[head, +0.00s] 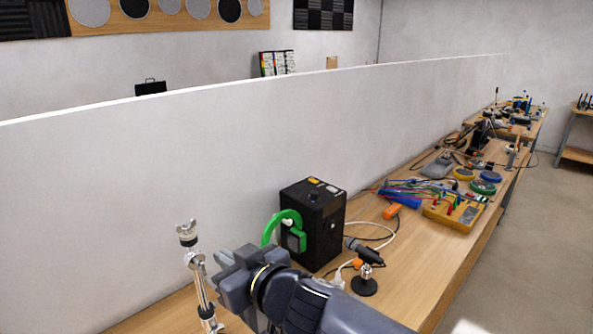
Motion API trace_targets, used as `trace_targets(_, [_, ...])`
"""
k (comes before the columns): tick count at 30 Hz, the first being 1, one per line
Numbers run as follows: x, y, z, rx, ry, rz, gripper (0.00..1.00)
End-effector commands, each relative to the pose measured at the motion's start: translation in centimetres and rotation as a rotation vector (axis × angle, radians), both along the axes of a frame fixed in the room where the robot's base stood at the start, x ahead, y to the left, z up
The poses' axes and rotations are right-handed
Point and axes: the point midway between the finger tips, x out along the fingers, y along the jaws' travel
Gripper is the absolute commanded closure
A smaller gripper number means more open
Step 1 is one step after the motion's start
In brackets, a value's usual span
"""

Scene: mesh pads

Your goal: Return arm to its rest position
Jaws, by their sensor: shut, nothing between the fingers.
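My arm comes in from the bottom of the head view and reaches up and to the left. My gripper (228,262) is at its end, above the near part of the wooden bench (405,285). It is shut and holds nothing. It is just left of and in front of a black box (325,228) with a green curved handle (284,222). From this view I cannot tell the gap between my gripper and the box.
A silver metal stand (201,285) rises just left of my gripper. A small black microphone (365,265) stands right of the box. Cables and a yellow board (453,212) lie farther along the bench. A white partition (180,160) runs behind; open floor (545,220) is at right.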

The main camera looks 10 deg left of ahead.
Motion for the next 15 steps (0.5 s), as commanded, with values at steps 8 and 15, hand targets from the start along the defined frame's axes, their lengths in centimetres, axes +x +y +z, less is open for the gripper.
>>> trace_targets(8, [0.6, 0.7, -0.4, 0.0, 0.001, 0.0, 1.0])
trace_targets(15, [2.6, 3.3, -1.3, 0.0, 0.002, 0.001, 1.0])
